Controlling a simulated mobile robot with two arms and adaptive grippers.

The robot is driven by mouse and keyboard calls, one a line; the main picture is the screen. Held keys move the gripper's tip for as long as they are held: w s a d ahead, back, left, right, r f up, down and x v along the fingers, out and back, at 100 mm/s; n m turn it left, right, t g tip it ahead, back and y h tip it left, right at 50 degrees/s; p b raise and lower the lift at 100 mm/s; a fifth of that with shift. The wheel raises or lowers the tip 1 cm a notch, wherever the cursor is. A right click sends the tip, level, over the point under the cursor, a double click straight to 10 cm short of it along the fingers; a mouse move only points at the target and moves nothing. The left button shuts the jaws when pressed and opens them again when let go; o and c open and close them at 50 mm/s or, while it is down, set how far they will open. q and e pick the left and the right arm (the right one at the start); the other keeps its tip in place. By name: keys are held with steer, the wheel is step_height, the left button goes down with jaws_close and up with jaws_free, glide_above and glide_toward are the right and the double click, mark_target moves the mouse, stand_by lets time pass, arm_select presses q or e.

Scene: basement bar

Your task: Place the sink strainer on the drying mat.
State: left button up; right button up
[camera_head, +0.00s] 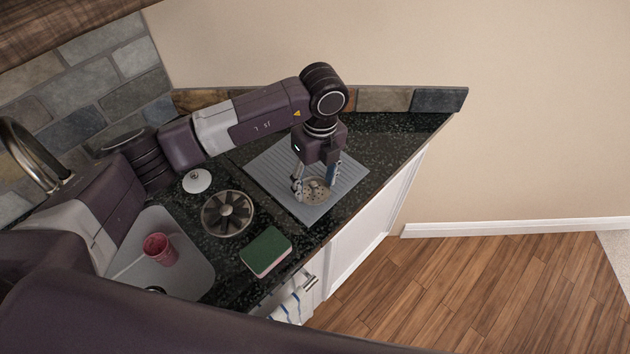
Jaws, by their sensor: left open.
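The sink strainer (316,193), a round metal piece with holes, rests on the grey ribbed drying mat (265,172), towards the mat's front right part. My left gripper (315,188) points down over the strainer with its fingers open, one on each side of it. Whether a finger touches the strainer I cannot tell. The fingers and the gripper body hide part of the strainer and the mat behind. My right gripper is not in view.
Left of the mat stand a dark finned round piece (228,213) and a white knobbed disc (197,181). A green sponge (266,251) lies near the counter's front edge. A pink cup (159,248) is in the sink (190,270), below the faucet (32,152).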

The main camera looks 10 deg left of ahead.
arm_select(q)
step_height(320, 180, up, 12)
steer(key=b, duration=0.4)
steer(key=shift+w+d, duration=0.25)
